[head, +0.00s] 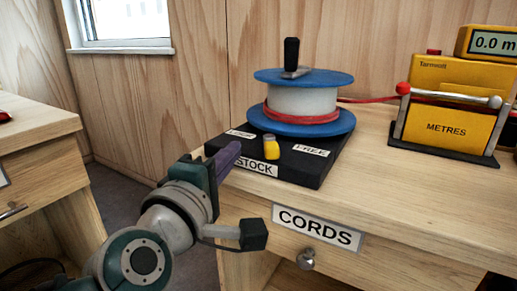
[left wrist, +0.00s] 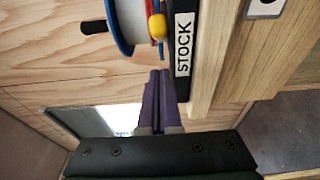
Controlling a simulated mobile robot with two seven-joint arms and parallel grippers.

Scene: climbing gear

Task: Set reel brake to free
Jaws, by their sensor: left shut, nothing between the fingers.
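The reel (head: 302,101) has blue flanges, a white drum with red cord, and a black crank on top. It stands on a black base (head: 318,176) with a STOCK label on the front. The yellow brake knob (head: 271,147) sits on the base between a left label (head: 240,134), too small to read, and the FREE label (head: 311,150). My left gripper (head: 232,150) is shut and empty, its purple fingers just left of the knob near the base's front edge. In the left wrist view its fingertips (left wrist: 160,72) are apart from the yellow knob (left wrist: 157,26). My right gripper is not in view.
Red cord runs right to a yellow METRES counter (head: 458,125) with a rail and display. The bench has a CORDS drawer (head: 318,228) with a round knob. Another wooden cabinet (head: 40,135) stands at the left. Bare bench top lies right of the base.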

